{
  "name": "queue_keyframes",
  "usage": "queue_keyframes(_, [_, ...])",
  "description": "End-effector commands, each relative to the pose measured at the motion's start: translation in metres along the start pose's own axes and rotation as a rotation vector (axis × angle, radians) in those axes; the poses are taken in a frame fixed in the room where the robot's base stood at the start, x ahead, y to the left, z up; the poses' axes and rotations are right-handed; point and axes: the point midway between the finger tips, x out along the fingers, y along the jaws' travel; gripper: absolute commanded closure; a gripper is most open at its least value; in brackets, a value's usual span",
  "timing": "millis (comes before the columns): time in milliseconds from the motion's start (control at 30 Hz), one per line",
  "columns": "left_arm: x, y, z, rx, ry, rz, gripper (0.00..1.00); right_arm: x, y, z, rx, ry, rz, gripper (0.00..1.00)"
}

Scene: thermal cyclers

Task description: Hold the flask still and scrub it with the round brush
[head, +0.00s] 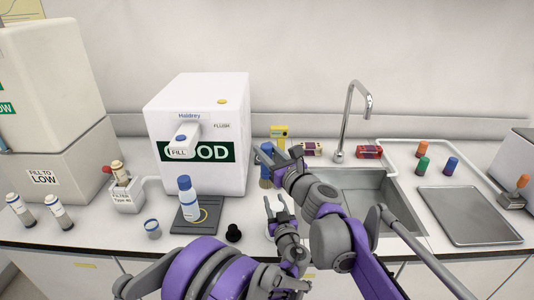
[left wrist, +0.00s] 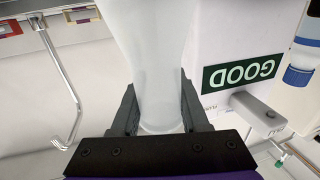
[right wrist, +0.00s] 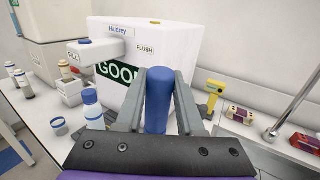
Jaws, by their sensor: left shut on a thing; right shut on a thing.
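The flask is a pale, whitish vessel, large in the left wrist view (left wrist: 150,60). My left gripper (head: 278,206) is shut on it near the counter's front edge, left of the sink; the left wrist view shows its fingers on both sides of the flask. In the head view the gripper and arm hide most of the flask. My right gripper (head: 278,160) is shut on the blue handle of the round brush, which fills the gap between its fingers in the right wrist view (right wrist: 157,100). The tan brush end (head: 265,183) points down, behind the left gripper. I cannot tell whether it touches the flask.
A white machine (head: 205,115) marked GOOD stands behind to the left, with a blue-capped bottle (head: 189,200) on a dark pad in front. A black stopper (head: 233,233) stands nearby. The sink (head: 360,188) and tap (head: 346,120) are right. A grey tray (head: 470,215) lies far right.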

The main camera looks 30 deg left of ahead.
Motion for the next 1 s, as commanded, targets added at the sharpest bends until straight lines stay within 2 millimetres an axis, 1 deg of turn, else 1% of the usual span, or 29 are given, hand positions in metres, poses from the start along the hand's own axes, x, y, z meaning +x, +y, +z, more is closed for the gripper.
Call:
queue_keyframes(233, [0.0,0.0,0.0,0.0,0.0,0.0,1.0,0.0,0.0,0.0,0.0,0.0,0.0,1.0])
queue_keyframes(267, [0.0,0.0,0.0,0.0,0.0,0.0,0.54,0.0,0.0,0.0,0.0,0.0,0.0,1.0])
queue_keyframes(300, [0.0,0.0,0.0,0.0,0.0,0.0,0.46,0.0,0.0,0.0,0.0,0.0,0.0,1.0])
queue_keyframes(433, [0.0,0.0,0.0,0.0,0.0,0.0,0.23,0.0,0.0,0.0,0.0,0.0,0.0,1.0])
queue_keyframes(467, [0.0,0.0,0.0,0.0,0.0,0.0,0.2,0.0,0.0,0.0,0.0,0.0,0.0,1.0])
queue_keyframes(767, [-0.002,0.0,0.0,0.0,0.0,0.0,0.2,0.0,0.0,0.0,0.0,0.0,0.0,1.0])
queue_keyframes(867, [-0.01,0.001,0.0,0.0,0.0,0.002,0.2,0.0,0.0,0.0,0.0,0.0,0.0,1.0])
queue_keyframes(967, [-0.026,0.001,0.0,-0.001,0.0,0.003,0.2,0.0,0.0,0.0,0.0,0.0,0.0,1.0])
queue_keyframes(1000, [-0.034,0.001,0.0,-0.001,0.0,0.004,0.2,0.0,0.0,0.0,0.0,0.0,0.0,1.0])
